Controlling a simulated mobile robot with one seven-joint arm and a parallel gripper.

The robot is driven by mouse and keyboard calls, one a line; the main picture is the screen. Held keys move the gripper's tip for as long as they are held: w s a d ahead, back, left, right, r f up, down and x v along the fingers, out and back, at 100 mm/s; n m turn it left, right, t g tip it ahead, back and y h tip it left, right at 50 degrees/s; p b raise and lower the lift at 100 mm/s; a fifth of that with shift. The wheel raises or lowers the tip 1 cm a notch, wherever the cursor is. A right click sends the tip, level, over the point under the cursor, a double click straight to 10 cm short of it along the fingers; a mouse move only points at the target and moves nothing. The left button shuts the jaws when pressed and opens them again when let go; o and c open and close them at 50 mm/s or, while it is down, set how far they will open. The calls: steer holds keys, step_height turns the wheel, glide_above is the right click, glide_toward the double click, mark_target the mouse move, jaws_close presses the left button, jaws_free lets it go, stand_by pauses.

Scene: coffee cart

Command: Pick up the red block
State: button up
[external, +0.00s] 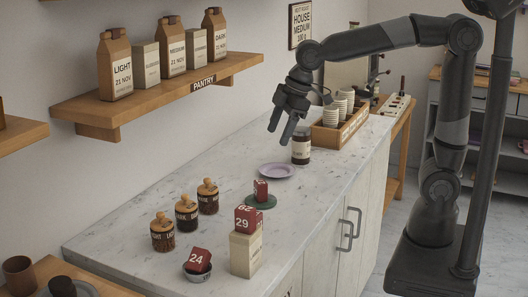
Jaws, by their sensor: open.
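Three red blocks show on the marble counter (150,212). A small red block (261,187) stands on a dark green round coaster (262,204) near the middle. A red block marked 24 (197,258) sits tilted in a small dark bowl (198,274) at the front. I cannot tell which one the task names. My gripper (279,135) is open and empty, pointing down above the counter, beyond the coaster and apart from all the blocks.
A lilac plate (277,171) and a dark labelled jar (301,150) stand near my gripper. Several wood-lidded jars (186,217) stand at left. A wooden crate with cups (340,126) is behind. A shelf of bags (168,87) hangs on the wall.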

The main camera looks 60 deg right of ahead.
steer(key=w+a+f+n+g+y, duration=0.1)
steer(key=w+a+f+n, duration=0.1)
steer(key=a, duration=0.5)
steer(key=w+a+f+n+g, duration=0.1)
steer(key=w+a+f+n, duration=0.15)
steer(key=a, duration=0.55)
steer(key=n+g+y, duration=0.1)
steer(key=n+g, duration=0.1)
steer(key=n, duration=0.3)
glide_toward(200, 250)
steer(key=shift+m, duration=0.25)
steer(key=x, duration=1)
steer(key=shift+c, duration=0.2)
steer(key=c, duration=1.1)
steer(key=shift+r, duration=0.1)
